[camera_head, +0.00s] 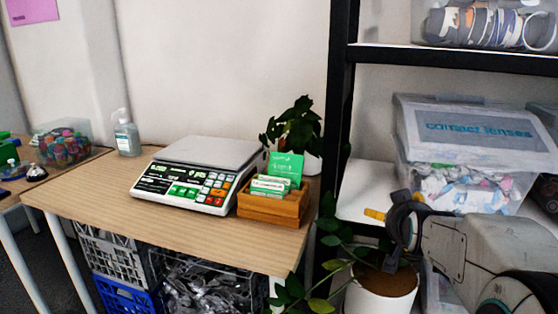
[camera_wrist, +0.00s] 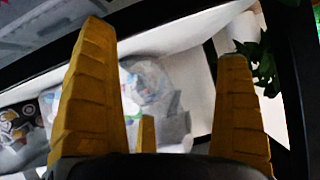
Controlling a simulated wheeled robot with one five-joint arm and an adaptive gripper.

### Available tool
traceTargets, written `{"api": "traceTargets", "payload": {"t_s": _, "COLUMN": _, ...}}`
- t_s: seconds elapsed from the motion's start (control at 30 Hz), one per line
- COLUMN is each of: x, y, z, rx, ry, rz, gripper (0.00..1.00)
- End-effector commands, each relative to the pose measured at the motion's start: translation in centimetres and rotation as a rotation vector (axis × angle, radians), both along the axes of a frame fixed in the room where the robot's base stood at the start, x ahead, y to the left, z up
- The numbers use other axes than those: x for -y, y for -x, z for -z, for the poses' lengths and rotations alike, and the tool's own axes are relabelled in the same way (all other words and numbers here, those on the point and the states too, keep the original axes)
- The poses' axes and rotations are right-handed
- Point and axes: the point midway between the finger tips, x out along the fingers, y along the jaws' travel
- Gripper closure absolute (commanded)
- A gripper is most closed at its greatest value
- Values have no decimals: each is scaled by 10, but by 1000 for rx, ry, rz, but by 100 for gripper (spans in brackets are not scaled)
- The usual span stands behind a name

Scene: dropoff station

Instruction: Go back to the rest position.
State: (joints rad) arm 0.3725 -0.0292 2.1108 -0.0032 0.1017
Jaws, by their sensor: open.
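My gripper (camera_wrist: 172,95) shows in the wrist view with its yellow fingers spread apart and nothing between them. In the head view my arm reaches in from the lower right, and a yellow fingertip (camera_head: 375,214) shows at its front end. The gripper is in front of the black shelf unit, above the potted plant and to the right of the table. The rest of the fingers is hidden behind my arm in the head view.
A wooden table (camera_head: 100,196) holds a scale (camera_head: 200,172), a wooden card box (camera_head: 275,206) and a sanitizer bottle (camera_head: 126,136). A black shelf (camera_head: 341,90) holds a contact lenses box (camera_head: 475,135). A white plant pot (camera_head: 380,293) stands below my arm. Crates (camera_head: 118,262) sit under the table.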

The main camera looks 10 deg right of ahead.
Motion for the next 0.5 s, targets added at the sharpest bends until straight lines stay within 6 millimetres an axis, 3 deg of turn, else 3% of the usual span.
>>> {"api": "traceTargets", "payload": {"t_s": 0.27, "x": -38, "y": 28, "z": -45, "rx": -104, "ry": -23, "rz": -65, "gripper": 6}}
{"api": "traceTargets", "payload": {"t_s": 0.5, "x": -86, "y": 79, "z": -89, "rx": -268, "ry": -51, "rz": -161, "gripper": 6}}
